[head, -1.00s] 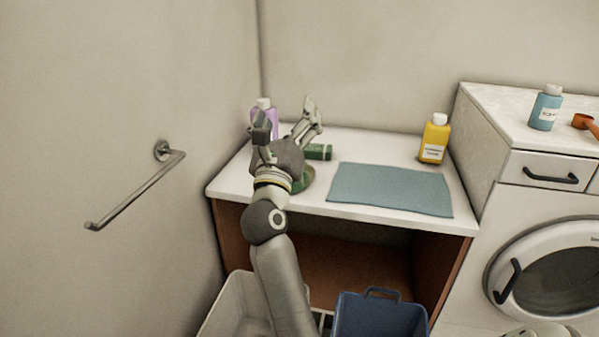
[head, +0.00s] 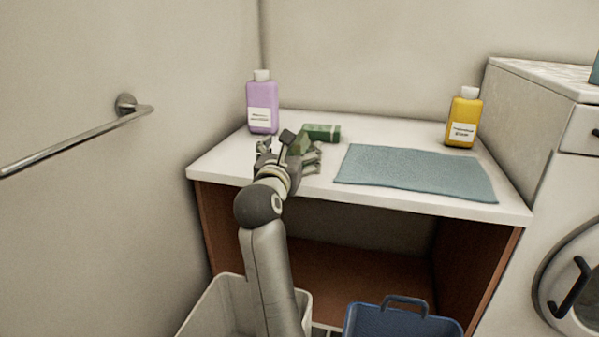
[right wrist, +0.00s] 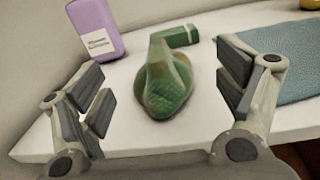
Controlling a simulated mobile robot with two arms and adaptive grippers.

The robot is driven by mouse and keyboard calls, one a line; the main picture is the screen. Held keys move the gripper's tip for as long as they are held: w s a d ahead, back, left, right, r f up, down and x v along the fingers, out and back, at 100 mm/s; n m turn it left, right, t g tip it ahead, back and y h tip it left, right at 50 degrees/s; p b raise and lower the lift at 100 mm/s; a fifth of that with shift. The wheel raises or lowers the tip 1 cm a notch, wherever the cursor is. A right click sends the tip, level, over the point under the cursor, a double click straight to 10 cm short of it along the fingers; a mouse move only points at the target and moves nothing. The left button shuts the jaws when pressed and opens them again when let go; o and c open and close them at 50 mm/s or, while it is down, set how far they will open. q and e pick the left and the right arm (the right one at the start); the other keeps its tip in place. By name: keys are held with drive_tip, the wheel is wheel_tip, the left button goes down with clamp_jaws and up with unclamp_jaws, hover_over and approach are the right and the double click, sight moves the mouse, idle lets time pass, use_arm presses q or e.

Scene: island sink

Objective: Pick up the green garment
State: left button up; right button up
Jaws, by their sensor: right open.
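The green garment (right wrist: 163,82) is a crumpled, patterned heap on the white counter in the right wrist view. In the head view the garment (head: 303,143) is mostly hidden behind my right gripper (head: 276,146). In the right wrist view the right gripper (right wrist: 168,98) is open, with its fingers apart on either side of the garment's near end. The garment appears to lie just ahead of and between the fingers, not clamped. My left gripper is not in view.
A purple bottle (head: 262,104) and a small green box (head: 322,132) stand close behind the garment. A blue-grey mat (head: 415,172) lies to the right, with a yellow bottle (head: 463,120) behind it. A white bin (head: 222,308) and blue basket (head: 400,322) stand below.

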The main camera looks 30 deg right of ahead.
sight(297, 151)
wheel_tip(297, 151, down, 2)
drive_tip(key=shift+f+b, duration=0.15)
drive_tip(key=shift+b, duration=0.45)
drive_tip(key=shift+d+f, duration=0.1)
drive_tip(key=shift+w+d, duration=0.3)
drive_tip(key=shift+w, duration=0.05)
drive_tip(key=x, duration=0.5)
drive_tip(key=shift+a, duration=0.1)
drive_tip(key=shift+w+a+b+x, duration=0.15)
drive_tip(key=shift+b+x, duration=0.1)
drive_tip(key=shift+x, duration=1)
drive_tip(key=shift+w+a+b+x, duration=0.1)
drive_tip(key=shift+b+x, duration=0.15)
drive_tip(key=shift+x, duration=0.95)
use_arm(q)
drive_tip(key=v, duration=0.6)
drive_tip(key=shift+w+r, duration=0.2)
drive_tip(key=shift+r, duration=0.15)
use_arm(e)
drive_tip(key=c, duration=1.1)
